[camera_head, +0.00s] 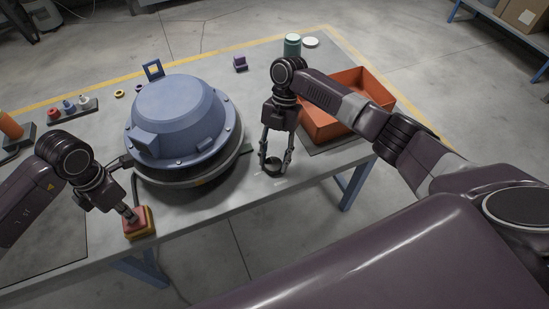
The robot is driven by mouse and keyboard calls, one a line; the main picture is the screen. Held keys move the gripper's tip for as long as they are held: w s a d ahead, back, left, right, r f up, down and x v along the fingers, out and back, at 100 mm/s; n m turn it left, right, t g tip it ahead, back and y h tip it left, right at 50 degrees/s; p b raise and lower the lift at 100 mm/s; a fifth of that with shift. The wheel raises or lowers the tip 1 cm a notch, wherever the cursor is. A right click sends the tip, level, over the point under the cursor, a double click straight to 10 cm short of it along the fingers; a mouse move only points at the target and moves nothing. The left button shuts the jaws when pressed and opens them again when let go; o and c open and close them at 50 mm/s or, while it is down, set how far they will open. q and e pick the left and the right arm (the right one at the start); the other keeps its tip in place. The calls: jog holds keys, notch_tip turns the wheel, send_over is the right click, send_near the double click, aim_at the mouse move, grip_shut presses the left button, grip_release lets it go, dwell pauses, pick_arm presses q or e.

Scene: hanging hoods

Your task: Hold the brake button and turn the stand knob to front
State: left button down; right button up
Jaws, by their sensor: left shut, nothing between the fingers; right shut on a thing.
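The brake button (141,217), a red cap on a yellow base, is near the table's front edge at the left. My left gripper (132,217) is shut with its fingertips on or just over the red cap; contact cannot be told for certain. A blue hood (178,112) sits on a dark round stand (170,180) at the middle. The small dark stand knob (273,171) is right of the stand. My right gripper (273,162) points down and is shut on the knob, a finger on each side, hiding part of it.
An orange bin (318,126) stands right of my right gripper. Behind are a green jar (292,45), a white lid (311,42), a purple block (240,64) and a blue frame (153,69). A tray of small parts (72,110) lies left. A cable runs near the button.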

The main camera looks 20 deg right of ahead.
pick_arm(q)
jog(key=shift+f, duration=0.15)
pick_arm(e)
jog(key=shift+s+a+f, duration=0.1)
jog(key=shift+s, duration=0.1)
pick_arm(q)
jog(key=shift+s, duration=0.1)
pick_arm(e)
jog(key=o, duration=1.1)
jog(key=shift+w, duration=0.1)
jog(key=shift+w+r, duration=0.1)
jog(key=shift+r, duration=0.2)
jog(key=v, duration=1.1)
jog(key=shift+d+r, duration=0.25)
